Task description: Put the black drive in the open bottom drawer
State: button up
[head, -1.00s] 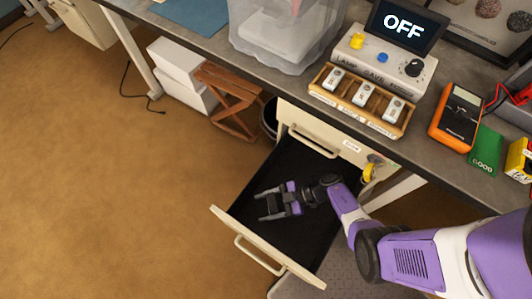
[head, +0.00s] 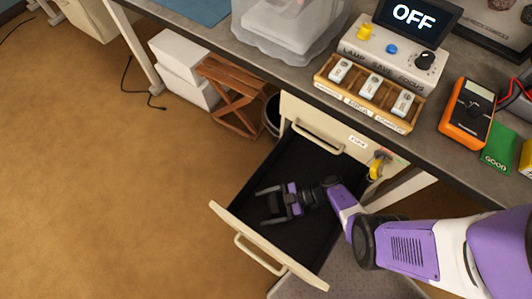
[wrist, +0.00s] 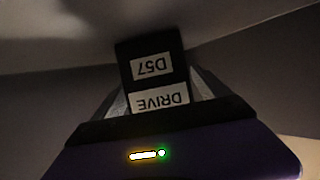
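The black drive (wrist: 151,68) carries white labels reading DRIVE and D57, upside down in the wrist view. It sits between the two fingers of my gripper (head: 262,206), which close on its sides. In the head view my gripper is over the open bottom drawer (head: 236,225), within its outline, with fingers pointing left. The drive is hard to make out there against the black drawer interior. The drawer is cream with a bar handle and looks empty. I cannot tell the height of the drive above its floor.
A closed upper drawer (head: 318,136) sits above the open one. A wooden folding stool (head: 232,95) and white boxes (head: 183,70) stand left of the cabinet. Keys with a yellow tag (head: 377,168) hang at the right. The desk above holds a wooden rack (head: 365,105) and an orange multimeter (head: 468,110).

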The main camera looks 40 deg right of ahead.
jog(key=shift+r, duration=0.2)
jog(key=v, duration=0.7)
jog(key=shift+s+d, duration=0.15)
jog(key=shift+d, duration=0.05)
dwell(0.5)
